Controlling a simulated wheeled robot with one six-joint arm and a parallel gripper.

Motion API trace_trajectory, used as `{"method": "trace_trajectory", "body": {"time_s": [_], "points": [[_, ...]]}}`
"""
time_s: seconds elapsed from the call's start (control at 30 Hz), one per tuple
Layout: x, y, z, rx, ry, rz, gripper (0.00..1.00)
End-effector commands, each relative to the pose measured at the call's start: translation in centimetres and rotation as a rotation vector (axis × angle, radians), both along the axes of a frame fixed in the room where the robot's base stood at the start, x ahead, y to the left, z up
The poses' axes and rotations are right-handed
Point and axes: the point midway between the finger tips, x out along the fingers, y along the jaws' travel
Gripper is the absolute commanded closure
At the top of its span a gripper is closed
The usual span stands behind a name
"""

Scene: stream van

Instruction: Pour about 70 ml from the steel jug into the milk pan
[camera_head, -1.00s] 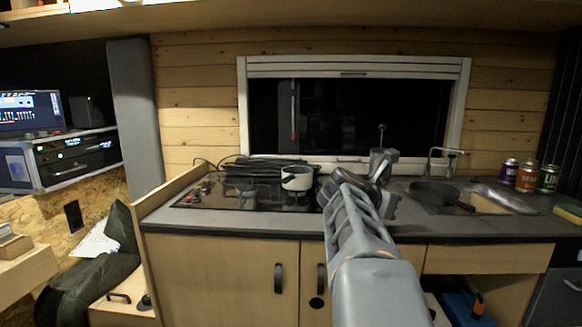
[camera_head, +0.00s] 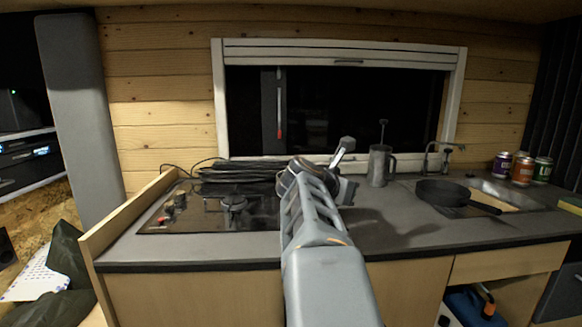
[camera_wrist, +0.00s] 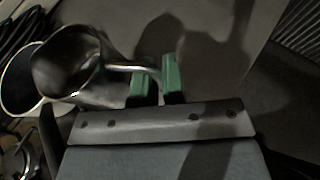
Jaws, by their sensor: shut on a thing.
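The steel jug (camera_wrist: 68,68) shows in the wrist view. My gripper (camera_wrist: 154,80) has its green fingertips closed on the jug's handle, at the right of the jug. The jug's mouth faces the camera and its inside is dark, so I cannot tell the liquid level. The milk pan (camera_wrist: 12,88), pale-rimmed and dark inside, is at the left edge of the wrist view, partly behind the jug. I cannot tell the height of the jug over the pan.
The black hob (camera_head: 205,212) is left of my arm, with a coil of dark cable (camera_head: 240,170) behind it. A tall steel mug (camera_head: 381,166) stands on the counter to the right. A dark frying pan (camera_head: 440,192) is by the sink, with several cans beyond. The counter front is clear.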

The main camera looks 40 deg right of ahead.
Motion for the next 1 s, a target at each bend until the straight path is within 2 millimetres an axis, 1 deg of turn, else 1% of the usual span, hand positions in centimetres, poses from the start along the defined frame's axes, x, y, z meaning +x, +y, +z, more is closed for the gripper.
{"method": "trace_trajectory", "body": {"time_s": [0.23,0.47,0.67,1.0], "points": [[0.1,0.2,0.2,0.0,0.003,0.006,1.0],[0.7,0.2,1.2,0.013,0.059,0.009,1.0],[1.4,0.1,2.6,0.031,0.161,0.009,1.0],[3.5,-0.3,5.2,0.071,0.381,0.009,1.0]]}}
